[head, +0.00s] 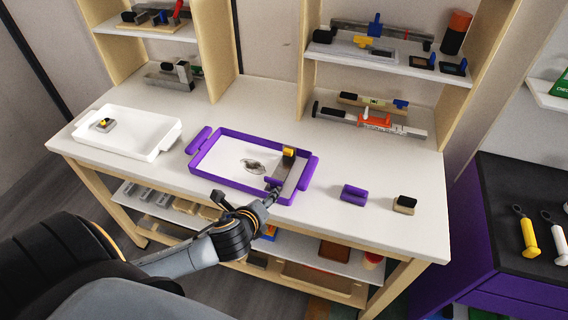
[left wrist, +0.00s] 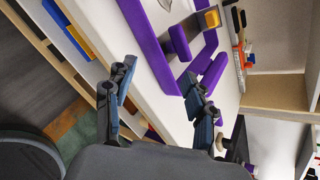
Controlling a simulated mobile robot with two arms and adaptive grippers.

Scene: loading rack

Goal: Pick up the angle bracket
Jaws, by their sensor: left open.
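I cannot tell for sure which thing is the angle bracket. In the purple tray (head: 215,178), a flat grey piece (head: 292,175) lies at the right end, with a yellow block (head: 289,153) at its far end and a purple block by its near end. A dark grey shape (head: 252,166) shows on the white tray floor. My left gripper (head: 270,194) is at the tray's near right edge. In the left wrist view, the left gripper (left wrist: 160,86) has its fingers apart with nothing between them; the purple tray wall and yellow block (left wrist: 210,18) are beyond.
A white tray (head: 145,148) with a small grey and yellow piece stands on the left. A purple block (head: 354,193) and a black-topped block (head: 405,204) stand on the right of the table. Shelves with tools rise behind. A dark-topped purple cabinet (head: 480,240) is at right.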

